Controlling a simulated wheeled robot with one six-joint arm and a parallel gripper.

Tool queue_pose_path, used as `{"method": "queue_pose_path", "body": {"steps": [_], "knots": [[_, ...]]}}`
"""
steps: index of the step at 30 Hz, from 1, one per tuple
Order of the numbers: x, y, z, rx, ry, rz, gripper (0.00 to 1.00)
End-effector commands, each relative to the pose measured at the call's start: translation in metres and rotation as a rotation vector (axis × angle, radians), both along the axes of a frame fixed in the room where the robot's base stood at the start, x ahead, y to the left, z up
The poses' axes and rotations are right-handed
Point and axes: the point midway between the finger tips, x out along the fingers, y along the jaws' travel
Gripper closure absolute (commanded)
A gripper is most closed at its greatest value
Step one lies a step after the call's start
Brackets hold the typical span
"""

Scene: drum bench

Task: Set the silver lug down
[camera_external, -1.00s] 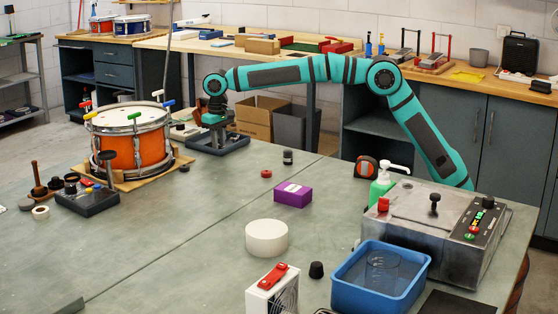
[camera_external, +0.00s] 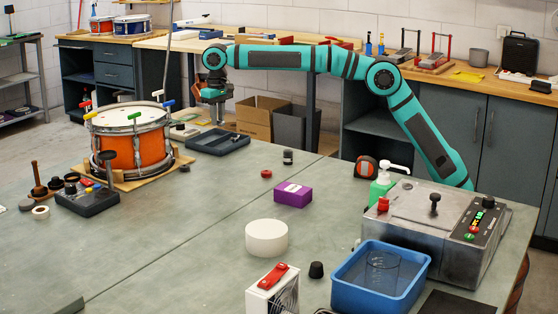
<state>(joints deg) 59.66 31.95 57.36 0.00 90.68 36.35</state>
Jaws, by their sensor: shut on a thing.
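My gripper (camera_external: 217,112) points down above the dark tray (camera_external: 231,146) at the back of the bench, clear of it by a small gap. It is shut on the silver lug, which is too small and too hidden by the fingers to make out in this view. The tray is shallow, with small dark items in it that I cannot identify. The orange drum (camera_external: 128,142) stands to the left of the tray on a wooden board, with coloured-handled keys around its rim.
A dark parts box (camera_external: 87,200) and small pots stand left of centre. A purple box (camera_external: 293,195), a white roll (camera_external: 266,238), a blue bin (camera_external: 345,290) and a metal machine (camera_external: 430,255) occupy the right. The bench between the drum and white roll is largely clear.

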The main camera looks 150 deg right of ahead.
Motion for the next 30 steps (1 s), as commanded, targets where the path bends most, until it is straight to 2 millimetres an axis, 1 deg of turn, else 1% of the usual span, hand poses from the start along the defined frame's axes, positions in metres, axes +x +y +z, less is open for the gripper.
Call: {"method": "queue_pose_path", "body": {"steps": [3, 8, 11, 13, 17, 18, 20, 21, 23, 24, 29, 30], "knots": [[0.000, 0.000, 0.008, -0.001, 0.000, 0.000, 1.00], [0.003, 0.003, 0.012, 0.000, 0.000, 0.001, 1.00], [0.015, 0.015, 0.013, 0.000, 0.000, 0.007, 1.00], [0.028, 0.029, 0.014, 0.000, 0.000, 0.010, 1.00], [0.062, 0.068, 0.016, 0.000, 0.000, 0.021, 1.00], [0.073, 0.082, 0.017, 0.000, 0.000, 0.023, 1.00], [0.090, 0.103, 0.018, 0.000, 0.000, 0.028, 1.00], [0.099, 0.117, 0.018, 0.000, 0.000, 0.030, 1.00], [0.114, 0.139, 0.018, 0.000, 0.000, 0.034, 1.00], [0.124, 0.155, 0.019, 0.000, 0.000, 0.038, 1.00], [0.157, 0.215, 0.020, 0.000, -0.001, 0.048, 1.00], [0.164, 0.231, 0.020, -0.001, -0.001, 0.052, 1.00]]}}
